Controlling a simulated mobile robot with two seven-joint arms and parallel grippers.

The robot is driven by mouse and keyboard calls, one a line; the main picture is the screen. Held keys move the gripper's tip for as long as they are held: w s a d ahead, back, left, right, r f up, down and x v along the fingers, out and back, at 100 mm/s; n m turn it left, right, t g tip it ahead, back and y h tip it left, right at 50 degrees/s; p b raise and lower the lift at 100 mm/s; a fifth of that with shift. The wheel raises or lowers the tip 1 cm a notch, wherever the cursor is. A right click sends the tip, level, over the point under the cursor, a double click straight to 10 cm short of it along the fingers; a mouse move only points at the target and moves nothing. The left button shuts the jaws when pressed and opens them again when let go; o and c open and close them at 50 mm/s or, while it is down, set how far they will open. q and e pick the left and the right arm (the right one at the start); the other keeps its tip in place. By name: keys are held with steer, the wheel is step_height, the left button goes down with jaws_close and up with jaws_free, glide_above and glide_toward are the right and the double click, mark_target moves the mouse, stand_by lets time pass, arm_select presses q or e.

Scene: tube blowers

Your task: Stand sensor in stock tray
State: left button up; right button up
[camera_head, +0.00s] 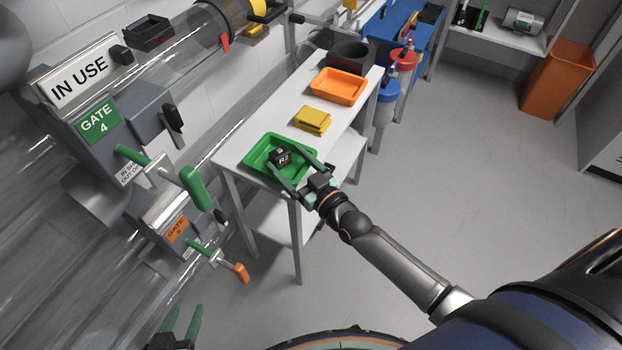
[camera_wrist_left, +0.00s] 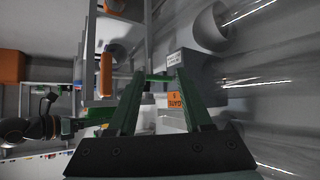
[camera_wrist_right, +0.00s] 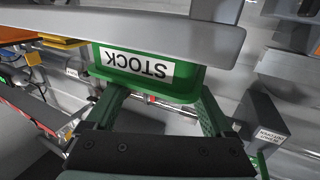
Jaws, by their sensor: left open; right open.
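The sensor, a small black block marked R2 (camera_head: 281,156), sits inside the green stock tray (camera_head: 253,145) on the white table. Whether it touches the tray floor is hard to tell. My right gripper (camera_head: 287,163) is open, its fingers reaching over the tray on either side of the sensor. In the right wrist view the tray shows its STOCK label (camera_wrist_right: 137,66), upside down, between the open fingers (camera_wrist_right: 160,95); the sensor is hidden there. My left gripper (camera_head: 185,313) is open and empty low at the left, away from the table; its fingers also show in the left wrist view (camera_wrist_left: 160,80).
Gate levers with green (camera_head: 196,188) and orange (camera_head: 241,272) handles jut out at the left. The floor at right is open.

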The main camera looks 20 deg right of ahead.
mark_target(301, 174)
steer(key=v, duration=0.4)
steer(key=shift+r+p, duration=0.1)
steer(key=shift+p, duration=0.25)
arm_select(q)
steer(key=shift+s+d+f+g+p, duration=0.15)
steer(key=shift+s+f+g, duration=0.1)
steer(key=shift+s, duration=0.15)
steer(key=shift+s+d+f+g+p, duration=0.15)
steer(key=shift+s+g, duration=0.1)
steer(key=shift+s, duration=0.15)
arm_select(e)
steer(key=s+a+f+g+h, duration=0.1)
steer(key=s+f+g, duration=0.3)
steer(key=s, duration=0.5)
steer(key=s+a+f+g, duration=0.2)
steer(key=s+f+g, duration=0.2)
steer(key=s, duration=0.5)
steer(key=shift+s+f+h, duration=0.35)
steer(key=shift+f+h, duration=0.05)
steer(key=shift+f, duration=0.2)
